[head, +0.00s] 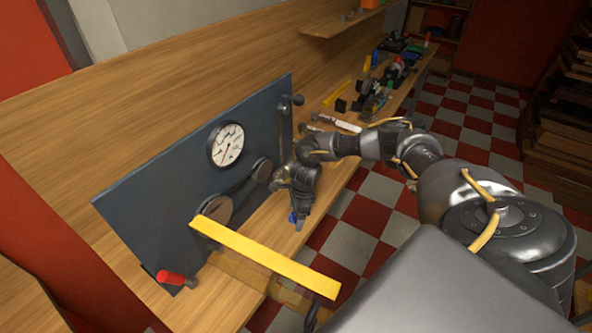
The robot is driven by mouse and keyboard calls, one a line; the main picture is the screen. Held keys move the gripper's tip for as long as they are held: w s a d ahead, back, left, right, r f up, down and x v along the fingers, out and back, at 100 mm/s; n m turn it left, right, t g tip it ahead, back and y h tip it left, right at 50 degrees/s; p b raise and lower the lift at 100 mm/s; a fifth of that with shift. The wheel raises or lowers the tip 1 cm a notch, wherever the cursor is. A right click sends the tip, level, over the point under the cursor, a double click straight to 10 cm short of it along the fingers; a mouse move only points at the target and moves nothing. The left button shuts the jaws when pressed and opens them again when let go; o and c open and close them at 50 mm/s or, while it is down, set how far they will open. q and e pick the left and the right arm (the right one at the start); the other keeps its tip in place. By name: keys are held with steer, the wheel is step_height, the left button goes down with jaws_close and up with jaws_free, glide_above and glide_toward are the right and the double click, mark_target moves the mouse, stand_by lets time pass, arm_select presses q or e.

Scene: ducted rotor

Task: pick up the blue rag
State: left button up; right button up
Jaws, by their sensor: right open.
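My right gripper (297,218) hangs pointing down over the front part of the wooden bench, in front of the grey panel. It is open. A small patch of blue (292,216) shows right at its fingertips and may be part of the blue rag. Most of it is hidden by the gripper or too small to make out, and I cannot tell whether the fingers touch it. My left gripper is not in view.
The grey panel (150,215) carries a round gauge (227,144) and pulleys. A yellow bar (265,257) and a red-handled lever (172,278) are in front. Several tools lie farther along the bench. The checkered floor (368,218) is clear.

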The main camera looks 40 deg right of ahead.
steer(key=c, duration=1.1)
steer(key=shift+w+r+b, duration=0.1)
steer(key=shift+r+b, duration=0.45)
steer(key=shift+b, duration=0.1)
steer(key=shift+r+b, duration=0.6)
steer(key=shift+s+a+r+b, duration=0.35)
steer(key=shift+s+a+r, duration=0.6)
steer(key=shift+s+r, duration=1.05)
steer(key=shift+s+a+r+b, duration=0.4)
steer(key=shift+s+a+r, duration=0.5)
steer(key=shift+s+r, duration=1.05)
steer(key=shift+s+a+r+b, duration=0.35)
steer(key=shift+s+a+r, duration=0.85)
steer(key=shift+s, duration=1.3)
steer(key=shift+d+r, duration=0.2)
steer(key=shift+d, duration=0.05)
